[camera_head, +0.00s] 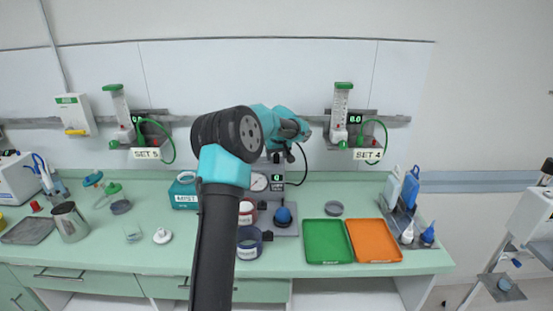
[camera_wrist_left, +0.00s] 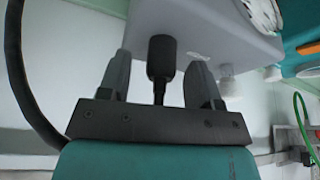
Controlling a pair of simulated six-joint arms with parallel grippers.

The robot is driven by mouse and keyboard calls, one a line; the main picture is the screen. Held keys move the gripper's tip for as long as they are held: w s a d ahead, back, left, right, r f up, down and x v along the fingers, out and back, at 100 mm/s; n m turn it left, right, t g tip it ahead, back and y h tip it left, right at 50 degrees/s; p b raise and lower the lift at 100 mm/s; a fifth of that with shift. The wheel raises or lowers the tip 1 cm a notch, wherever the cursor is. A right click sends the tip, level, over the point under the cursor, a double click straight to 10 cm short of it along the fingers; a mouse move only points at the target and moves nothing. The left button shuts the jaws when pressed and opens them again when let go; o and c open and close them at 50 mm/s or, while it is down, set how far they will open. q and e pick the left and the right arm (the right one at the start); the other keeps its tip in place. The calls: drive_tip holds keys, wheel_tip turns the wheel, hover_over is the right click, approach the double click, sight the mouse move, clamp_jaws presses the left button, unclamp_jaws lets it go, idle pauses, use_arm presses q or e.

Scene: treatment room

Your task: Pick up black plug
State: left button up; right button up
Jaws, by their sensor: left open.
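The black plug (camera_wrist_left: 161,58) is a short dark cylinder with a thin stem, seen in the left wrist view against the pale grey housing of a device (camera_wrist_left: 195,28). My left gripper (camera_wrist_left: 160,66) is open, with one finger on each side of the plug. Thin gaps show between the fingers and the plug, so it is straddled, not clamped. My right gripper is in neither view.
A black cable (camera_head: 302,170) loops beside the device, and also curves along the left of the wrist view (camera_wrist_left: 20,85). A blue MIST box (camera_head: 184,190) and jars stand left of the device. Green (camera_head: 328,241) and orange (camera_head: 373,240) trays lie to the right.

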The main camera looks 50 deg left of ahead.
sight(277, 155)
use_arm(q)
drive_tip(key=shift+a+f, duration=0.1)
drive_tip(key=shift+f, duration=0.1)
idle(0.3)
drive_tip(key=c, duration=1)
drive_tip(key=shift+r, duration=0.1)
drive_tip(key=shift+r, duration=1.8)
drive_tip(key=shift+s+d+f, duration=0.1)
drive_tip(key=shift+s+d, duration=0.05)
drive_tip(key=shift+d, duration=0.1)
drive_tip(key=s+d, duration=0.3)
drive_tip(key=d, duration=0.1)
drive_tip(key=s+d+r, duration=0.1)
drive_tip(key=s+d, duration=0.6)
drive_tip(key=shift+s+d+r, duration=0.1)
drive_tip(key=shift+d+r, duration=0.1)
drive_tip(key=shift+d, duration=0.1)
